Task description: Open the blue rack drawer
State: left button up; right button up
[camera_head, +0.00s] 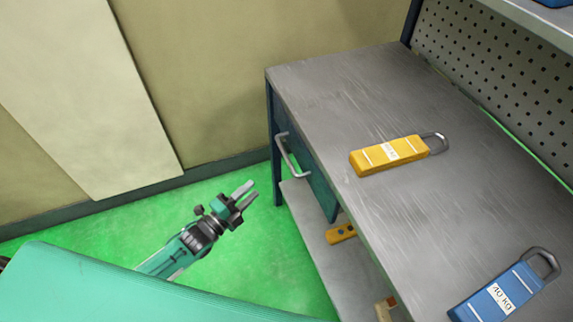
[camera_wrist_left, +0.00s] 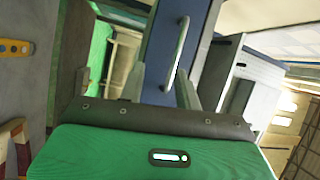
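The blue rack drawer (camera_head: 316,182) sits under the grey tabletop, and its front looks flush with the rack. Its metal bar handle (camera_head: 288,158) sticks out to the left. My left gripper (camera_head: 246,194) is open and empty, left of the handle and apart from it, over the green floor. In the left wrist view the drawer front (camera_wrist_left: 158,46) is tilted, and the handle (camera_wrist_left: 177,52) shows ahead of the fingertips (camera_wrist_left: 162,84), nearer the right finger. My right gripper is in neither view.
On the grey tabletop (camera_head: 335,95) lie a yellow weight (camera_head: 390,155) and a blue weight (camera_head: 505,295). A lower shelf (camera_head: 318,240) holds a yellow object (camera_head: 341,234). A perforated panel (camera_head: 500,75) stands behind. The green floor (camera_head: 255,260) around my left gripper is clear.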

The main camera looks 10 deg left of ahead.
aim_at(287, 155)
pick_arm(q)
jog(key=shift+m+h, duration=0.7)
jog(key=shift+m, duration=0.1)
jog(key=w+d+r, duration=0.1)
jog(key=w+d, duration=0.2)
jog(key=w+d+r, duration=0.2)
jog(key=w, duration=0.2)
jog(key=w+d+r, duration=0.2)
jog(key=w+d, duration=0.1)
jog(key=shift+w+d+r+p, duration=0.2)
jog(key=shift+w+d+p, duration=0.1)
jog(key=shift+w+p, duration=0.1)
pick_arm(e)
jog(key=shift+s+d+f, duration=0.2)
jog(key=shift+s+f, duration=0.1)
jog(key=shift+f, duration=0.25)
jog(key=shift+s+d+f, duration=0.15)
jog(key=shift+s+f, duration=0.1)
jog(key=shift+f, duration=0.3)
pick_arm(q)
grip_shut()
